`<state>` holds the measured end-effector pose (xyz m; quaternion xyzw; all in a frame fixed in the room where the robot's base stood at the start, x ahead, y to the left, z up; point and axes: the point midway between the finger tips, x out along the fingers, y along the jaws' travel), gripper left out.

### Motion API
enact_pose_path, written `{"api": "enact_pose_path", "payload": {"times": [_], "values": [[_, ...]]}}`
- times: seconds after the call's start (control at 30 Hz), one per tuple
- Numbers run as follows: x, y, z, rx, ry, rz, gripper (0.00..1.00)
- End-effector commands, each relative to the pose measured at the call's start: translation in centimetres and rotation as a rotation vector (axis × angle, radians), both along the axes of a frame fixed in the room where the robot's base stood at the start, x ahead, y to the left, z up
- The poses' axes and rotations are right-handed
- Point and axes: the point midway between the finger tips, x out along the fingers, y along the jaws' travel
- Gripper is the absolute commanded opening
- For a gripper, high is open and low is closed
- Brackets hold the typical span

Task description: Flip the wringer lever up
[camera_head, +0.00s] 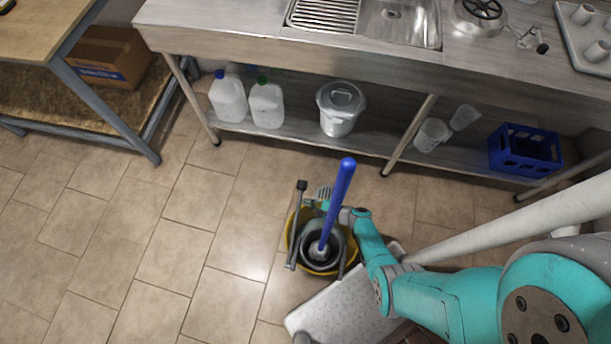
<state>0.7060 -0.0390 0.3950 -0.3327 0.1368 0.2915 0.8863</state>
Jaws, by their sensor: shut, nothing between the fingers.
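A yellow mop bucket (318,270) stands on the tiled floor with a dark grey wringer (336,262) in its top. A blue mop handle (342,190) rises from the wringer, leaning slightly right. The wringer lever (297,226) is a thin grey bar with a dark grip, running along the bucket's left side; its exact tilt is hard to judge from above. My gripper (322,198) is shut and empty, just right of the lever's upper part and partly hidden behind the blue handle. I cannot tell whether it touches the lever.
A steel sink counter (235,42) runs along the back; its lower shelf holds jugs (228,98), a lidded pot (340,107) and a blue crate (525,150). A wooden table (42,25) stands at left. The floor left of the bucket is clear.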

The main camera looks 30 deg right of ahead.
Motion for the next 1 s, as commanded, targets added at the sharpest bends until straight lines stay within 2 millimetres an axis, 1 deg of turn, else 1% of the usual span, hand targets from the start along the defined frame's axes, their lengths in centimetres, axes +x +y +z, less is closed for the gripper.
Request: {"api": "enact_pose_path", "payload": {"times": [0.03, 0.27, 0.7, 1.0], "values": [[0.3, 0.2, -0.2, -0.001, 0.002, 0.003, 0.00], [-0.1, 0.7, 0.7, -0.002, 0.000, 0.002, 0.00], [-0.6, 1.9, 3.0, -0.001, 0.000, 0.000, 0.00], [-0.7, 2.1, 3.3, -0.001, 0.001, 0.001, 0.00]]}}
